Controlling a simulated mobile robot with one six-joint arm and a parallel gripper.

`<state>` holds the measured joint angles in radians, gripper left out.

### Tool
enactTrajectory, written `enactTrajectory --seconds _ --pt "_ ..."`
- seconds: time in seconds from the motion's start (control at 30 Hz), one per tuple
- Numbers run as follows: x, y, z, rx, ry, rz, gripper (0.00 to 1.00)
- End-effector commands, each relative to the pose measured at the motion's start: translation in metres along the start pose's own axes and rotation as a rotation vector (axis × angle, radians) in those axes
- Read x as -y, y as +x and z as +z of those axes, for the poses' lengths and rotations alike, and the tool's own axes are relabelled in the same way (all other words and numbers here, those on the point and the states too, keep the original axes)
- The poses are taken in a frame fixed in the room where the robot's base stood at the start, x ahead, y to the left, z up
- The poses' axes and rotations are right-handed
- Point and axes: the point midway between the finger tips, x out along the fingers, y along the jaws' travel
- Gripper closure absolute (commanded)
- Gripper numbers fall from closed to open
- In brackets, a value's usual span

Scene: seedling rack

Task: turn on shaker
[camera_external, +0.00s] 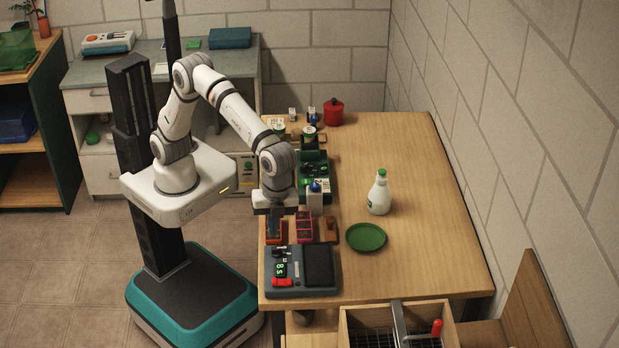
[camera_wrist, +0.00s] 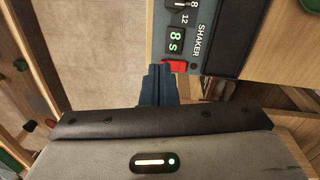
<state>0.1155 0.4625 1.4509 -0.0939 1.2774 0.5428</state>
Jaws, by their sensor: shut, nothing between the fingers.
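The shaker (camera_external: 320,290) is a dark grey box at the near left of the table, with a black pad, a small display and a red switch (camera_external: 282,282) at its front left. In the wrist view the shaker (camera_wrist: 215,60) carries the word SHAKER. Its display (camera_wrist: 175,40) reads 8 s in green, and the red switch (camera_wrist: 175,66) shows below it. My gripper (camera_wrist: 158,70) is shut and empty, its dark blue fingertips just left of the red switch in that view. I cannot tell whether they touch it. The fingers are hard to make out in the external view.
An orange item (camera_external: 274,232) and a pink rack (camera_external: 304,226) stand behind the shaker. A green plate (camera_external: 366,237) and a white bottle (camera_external: 379,195) are to the right. A green rack (camera_external: 316,178) and red pot (camera_external: 333,112) stand farther back.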

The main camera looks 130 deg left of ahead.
Motion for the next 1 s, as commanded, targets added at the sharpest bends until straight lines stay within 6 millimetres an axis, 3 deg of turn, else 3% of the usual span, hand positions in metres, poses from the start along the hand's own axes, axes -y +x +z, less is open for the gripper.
enactTrajectory --seconds 0.03,0.3,0.8,1.0 --pt "0.001 -0.016 -0.014 0.005 0.028 0.007 1.0" --pt "0.006 -0.026 -0.056 0.02 0.137 0.034 1.0" --pt "0.007 -0.024 -0.062 0.022 0.156 0.039 1.0" --pt "0.006 -0.005 -0.061 0.024 0.155 0.04 1.0"
